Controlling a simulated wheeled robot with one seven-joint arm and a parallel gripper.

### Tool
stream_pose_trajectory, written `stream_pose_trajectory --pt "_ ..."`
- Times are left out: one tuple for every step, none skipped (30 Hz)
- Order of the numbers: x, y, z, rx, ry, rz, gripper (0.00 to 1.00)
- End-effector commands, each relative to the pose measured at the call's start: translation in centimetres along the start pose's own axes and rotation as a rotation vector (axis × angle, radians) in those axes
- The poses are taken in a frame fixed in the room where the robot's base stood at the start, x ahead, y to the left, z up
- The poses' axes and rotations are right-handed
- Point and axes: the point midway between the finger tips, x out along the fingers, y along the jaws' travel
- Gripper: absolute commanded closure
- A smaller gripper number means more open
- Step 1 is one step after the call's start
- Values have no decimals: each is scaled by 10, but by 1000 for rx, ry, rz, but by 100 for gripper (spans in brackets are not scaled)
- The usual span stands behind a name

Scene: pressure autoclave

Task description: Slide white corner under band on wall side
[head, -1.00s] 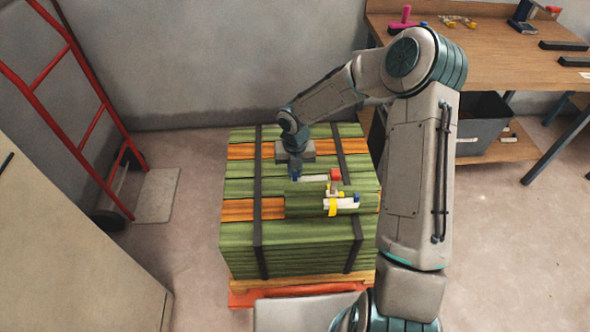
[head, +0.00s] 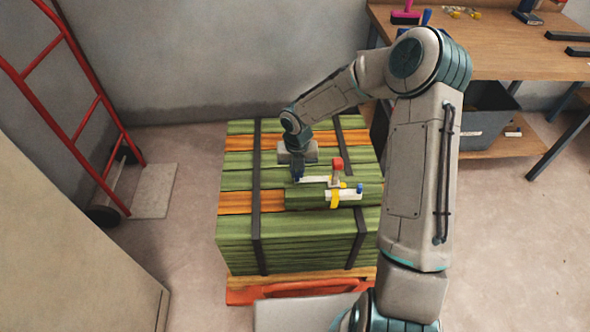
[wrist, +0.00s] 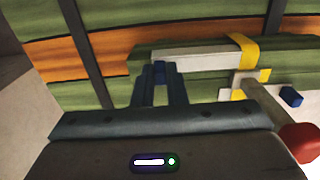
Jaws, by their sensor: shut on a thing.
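A strapped stack of green and orange boards (head: 235,170) stands by the wall, with a left black band (head: 257,185) and a right black band (head: 340,135) across its top. My gripper (head: 298,176) points down onto the stack between the bands. In the wrist view my gripper (wrist: 160,88) is shut on the blue tab (wrist: 159,70) at the left end of a white strip (wrist: 195,60). The strip lies roughly level. A second white piece (head: 346,195) with a blue tab (head: 360,188) and yellow wrap (head: 334,199) lies on a raised green block (head: 305,198). My fingers hide part of the held tab.
A red-ended handle (head: 337,165) stands up just right of the held strip; its red end is near the right edge in the wrist view (wrist: 301,142). A workbench (head: 480,55) is at right, a red hand truck (head: 100,110) at left. The wall (head: 210,60) is behind.

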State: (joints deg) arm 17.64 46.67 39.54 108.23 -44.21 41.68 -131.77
Motion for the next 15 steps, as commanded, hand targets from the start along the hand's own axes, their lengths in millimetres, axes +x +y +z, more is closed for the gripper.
stream_pose_trajectory --pt "-2 -4 0 1 0 0 100" --pt "-2 -6 0 1 0 0 100" --pt "-2 -8 0 2 0 0 100" --pt "-2 -10 0 2 0 0 100" --pt "-2 -12 0 2 0 0 100" --pt "-2 -14 -1 1 1 0 100" --pt "-2 -16 -1 1 1 -1 100" --pt "-2 -18 -1 2 1 -1 100" --pt "-2 -20 -1 2 1 -1 100" --pt "-2 -22 -1 2 2 -1 100" --pt "-2 -24 -1 2 2 -1 100" --pt "-2 -26 -1 2 1 -1 100" --pt "-2 -28 -1 2 1 -1 100" --pt "-2 -30 -1 2 1 0 100" --pt "-2 -32 -1 2 1 0 100"
